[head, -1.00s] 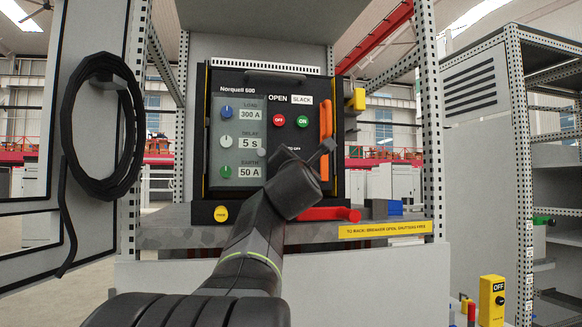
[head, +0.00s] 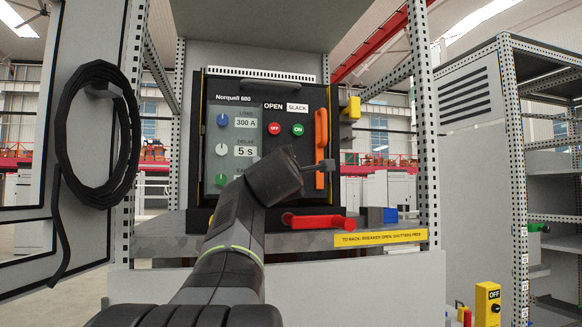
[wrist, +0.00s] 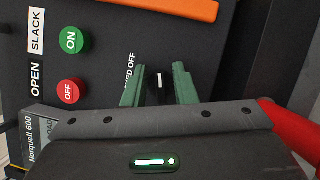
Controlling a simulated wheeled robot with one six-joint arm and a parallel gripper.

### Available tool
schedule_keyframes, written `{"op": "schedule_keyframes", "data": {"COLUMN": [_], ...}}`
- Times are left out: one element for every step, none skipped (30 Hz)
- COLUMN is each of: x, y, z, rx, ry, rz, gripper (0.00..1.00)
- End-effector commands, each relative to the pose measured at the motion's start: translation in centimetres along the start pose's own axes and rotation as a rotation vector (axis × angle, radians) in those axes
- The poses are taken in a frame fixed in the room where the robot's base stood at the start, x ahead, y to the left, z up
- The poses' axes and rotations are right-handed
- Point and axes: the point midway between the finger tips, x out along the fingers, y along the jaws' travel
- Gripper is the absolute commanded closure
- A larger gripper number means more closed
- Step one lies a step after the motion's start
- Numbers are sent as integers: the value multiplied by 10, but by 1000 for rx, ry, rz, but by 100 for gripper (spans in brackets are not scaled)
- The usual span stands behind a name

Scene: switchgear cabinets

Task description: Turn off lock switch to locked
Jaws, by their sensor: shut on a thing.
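The lock switch (wrist: 159,82) is a small black knob with a white mark, on the dark breaker panel beside lettering that ends in "OFF"; the start of that lettering is covered. In the wrist view, my gripper (wrist: 160,78) has its green fingers on both sides of the knob and is shut on it. In the head view, my gripper (head: 324,166) is at the panel's lower right, and my arm hides the switch. The white mark runs roughly up and down in the wrist view.
Close by are the red OFF button (head: 274,128), green ON button (head: 297,130) and upright orange handle (head: 321,150). A red lever (head: 318,221) sticks out below, above the shelf edge. A black cable coil (head: 98,135) hangs at left.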

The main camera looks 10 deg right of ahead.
Motion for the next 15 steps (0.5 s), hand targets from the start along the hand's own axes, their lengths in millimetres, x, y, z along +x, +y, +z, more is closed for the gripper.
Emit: {"op": "schedule_keyframes", "data": {"x": [1, 1, 1, 1, 1, 0, 0, 0, 0, 0, 0, 0, 0, 0, 0], "y": [3, 3, 2, 2, 2, 1, 1, 1, 0, 0, 0, 0, -1, -1, -1], "z": [0, 0, 0, 0, 0, 0, 0, 0, 0, 0, 0, 0, 0, 0, 0], "rx": [32, 54, 81, 99, 118, 140, 156, 170, 188, 201, 211, 225, 235, 242, 251], "ry": [1, 1, 1, 1, 1, 1, 1, 1, 1, 1, 1, 0, 0, 0, 0], "rz": [-16, -25, -37, -44, -51, -61, -68, -74, -81, -85, -90, -95, -99, -102, -106], "gripper": [98, 98, 98, 98, 98, 98, 98, 98, 98, 98, 98, 98, 98, 98, 98]}}
